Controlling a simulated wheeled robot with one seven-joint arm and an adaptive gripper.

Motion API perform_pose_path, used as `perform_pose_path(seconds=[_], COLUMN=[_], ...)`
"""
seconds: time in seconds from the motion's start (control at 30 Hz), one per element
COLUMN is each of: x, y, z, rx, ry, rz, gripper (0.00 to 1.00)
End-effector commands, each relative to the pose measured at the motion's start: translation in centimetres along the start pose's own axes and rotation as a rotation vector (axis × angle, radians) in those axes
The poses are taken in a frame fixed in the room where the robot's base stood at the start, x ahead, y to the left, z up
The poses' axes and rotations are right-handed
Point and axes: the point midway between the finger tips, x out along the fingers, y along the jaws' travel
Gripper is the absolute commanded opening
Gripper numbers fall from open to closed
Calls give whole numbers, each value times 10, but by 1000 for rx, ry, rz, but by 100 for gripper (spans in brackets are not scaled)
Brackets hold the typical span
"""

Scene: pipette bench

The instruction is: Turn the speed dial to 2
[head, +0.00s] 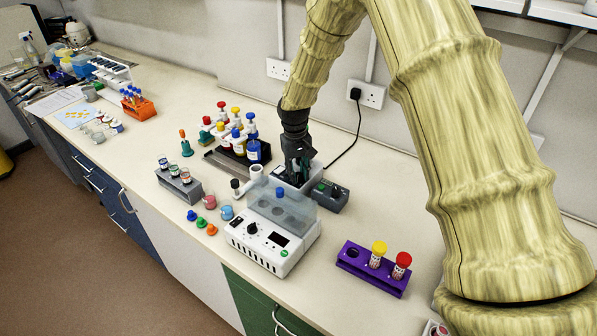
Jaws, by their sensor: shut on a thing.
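My gripper (296,181) points down at a low grey-white device (311,170) near the back of the bench. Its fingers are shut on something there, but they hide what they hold. I cannot tell whether it is a dial. A white machine (263,250) with a clear lid stands in front of it. A black round knob (252,228) and a dark display (279,240) are on its front panel. My gripper is behind this machine and apart from that knob. No number on any dial is readable.
A dark grey box (330,197) stands right beside my gripper. A purple rack (350,266) with capped tubes is at right. Several capped bottles (254,151) stand at left. Small colored pieces (201,222) lie near the front edge. A cable (357,125) hangs from the wall socket.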

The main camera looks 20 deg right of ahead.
Motion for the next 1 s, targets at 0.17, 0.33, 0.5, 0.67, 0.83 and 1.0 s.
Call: perform_pose_path(seconds=[0.17, 0.33, 0.5, 0.67, 0.83, 1.0], x=[4, 4, 4, 3, 2, -2], y=[-1, -1, -1, -1, 0, 0], z=[2, 3, 3, 2, 1, 1], rx=[-17, -19, -19, -18, -18, -18], ry=[-5, -5, -5, -4, -2, 0], rz=[-1, -1, -1, 0, 0, 0], gripper=[1, 1, 1, 48, 48, 48])
